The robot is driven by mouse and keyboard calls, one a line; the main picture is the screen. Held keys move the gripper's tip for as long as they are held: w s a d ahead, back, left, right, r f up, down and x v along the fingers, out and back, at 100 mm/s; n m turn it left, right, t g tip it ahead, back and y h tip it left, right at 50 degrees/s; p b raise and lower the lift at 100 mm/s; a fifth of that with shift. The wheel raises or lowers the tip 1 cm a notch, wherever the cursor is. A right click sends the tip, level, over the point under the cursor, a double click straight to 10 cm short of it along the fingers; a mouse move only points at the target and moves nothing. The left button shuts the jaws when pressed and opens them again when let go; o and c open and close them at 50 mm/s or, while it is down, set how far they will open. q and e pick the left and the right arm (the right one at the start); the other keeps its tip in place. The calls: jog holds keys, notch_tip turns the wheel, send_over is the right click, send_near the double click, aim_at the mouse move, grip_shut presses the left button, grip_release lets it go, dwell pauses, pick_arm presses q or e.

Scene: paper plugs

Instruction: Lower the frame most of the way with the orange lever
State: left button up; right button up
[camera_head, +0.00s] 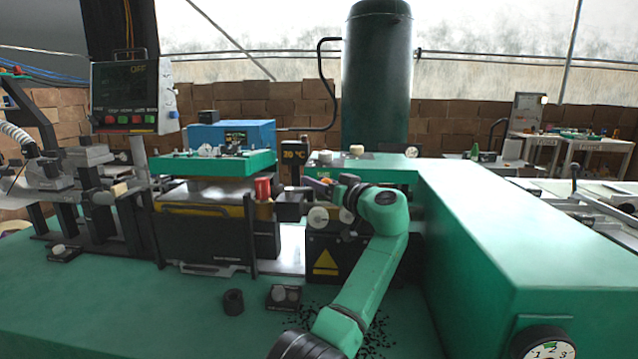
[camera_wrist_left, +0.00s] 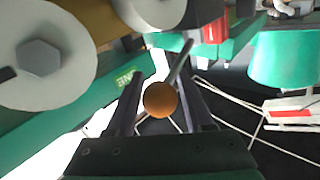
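The orange lever's round knob (camera_wrist_left: 160,99) shows between the two dark fingers of my left gripper (camera_wrist_left: 163,98) in the wrist view. A thin grey rod runs from the knob to the upper right. The fingers are apart, with narrow gaps beside the knob; I cannot tell whether either touches it. In the head view my left gripper (camera_head: 318,186) reaches the machine from the right, and the knob is not clear there. A green plate (camera_head: 213,163) sits above a dark block with a yellow band at the machine's left; I cannot tell which part is the frame.
A red cylinder (camera_head: 262,188) stands left of my gripper. Pale rollers (camera_head: 318,218) are close below it, above a dark box with a yellow warning sign (camera_head: 325,262). A long green housing (camera_head: 510,225) fills the right. Green tabletop (camera_head: 120,310) is clear at the front left.

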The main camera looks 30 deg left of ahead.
pick_arm(q)
jog(key=shift+o, duration=0.6)
jog(key=b+v, duration=0.1)
jog(key=v, duration=1.1)
jog(key=shift+b, duration=0.4)
